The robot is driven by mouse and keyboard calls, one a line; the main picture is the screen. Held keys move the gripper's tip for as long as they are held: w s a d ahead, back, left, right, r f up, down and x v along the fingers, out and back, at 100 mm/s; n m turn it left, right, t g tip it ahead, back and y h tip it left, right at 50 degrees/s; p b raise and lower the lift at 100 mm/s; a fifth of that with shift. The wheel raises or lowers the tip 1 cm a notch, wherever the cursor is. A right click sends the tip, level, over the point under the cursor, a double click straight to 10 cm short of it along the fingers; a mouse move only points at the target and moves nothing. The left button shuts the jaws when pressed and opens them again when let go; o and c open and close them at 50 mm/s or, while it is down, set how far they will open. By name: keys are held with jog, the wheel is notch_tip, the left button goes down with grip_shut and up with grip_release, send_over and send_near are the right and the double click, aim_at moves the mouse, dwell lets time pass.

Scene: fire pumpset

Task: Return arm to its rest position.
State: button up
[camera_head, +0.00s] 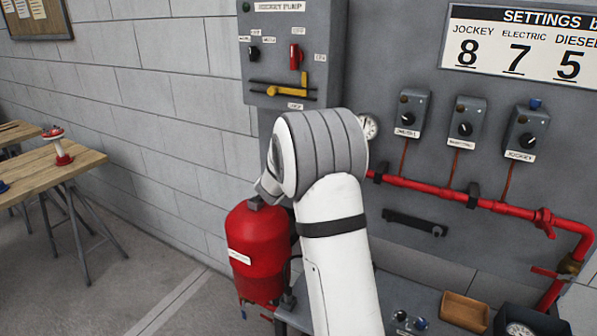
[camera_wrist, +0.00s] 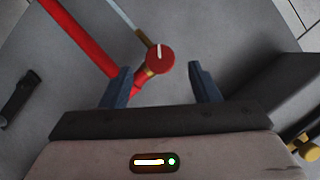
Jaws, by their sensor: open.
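My white arm with grey ribs reaches up across the middle of the head view, bent at the top, in front of the grey pump panel (camera_head: 345,40). My gripper is hidden behind the arm there. In the wrist view my gripper (camera_wrist: 161,80) is open, its two dark blue fingers apart with nothing held between them. A round red knob (camera_wrist: 160,58) with a white mark shows between and beyond the fingertips, joined to a red pipe (camera_wrist: 80,35). I cannot tell whether the fingers touch it.
A red tank (camera_head: 258,250) stands close left of my arm. The jockey pump box (camera_head: 270,85) is above, with a yellow lever. A red pipe (camera_head: 430,188) runs right under several switch boxes. A wooden tray (camera_head: 465,310) sits lower right. Wooden tables (camera_head: 40,170) stand at left; floor between is clear.

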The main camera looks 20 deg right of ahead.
jog(key=shift+s+a+r, duration=0.15)
jog(key=shift+s+a, duration=0.1)
jog(key=shift+s, duration=0.1)
jog(key=s+a+r+n+y, duration=0.3)
jog(key=s+a+n+y, duration=0.15)
jog(key=s+a, duration=0.3)
jog(key=s+a+r+n+y, duration=0.35)
jog(key=s+a+n, duration=0.2)
jog(key=a, duration=0.25)
jog(key=s+f+n+g, duration=0.2)
jog(key=s+g, duration=0.2)
jog(key=s, duration=1)
jog(key=s+a+f+n+g, duration=0.1)
jog(key=s+f+n+g, duration=0.2)
jog(key=s, duration=1.1)
jog(key=shift+s+a+f+g+y, duration=0.2)
jog(key=shift+s+a+g+y, duration=0.15)
jog(key=shift+g, duration=0.25)
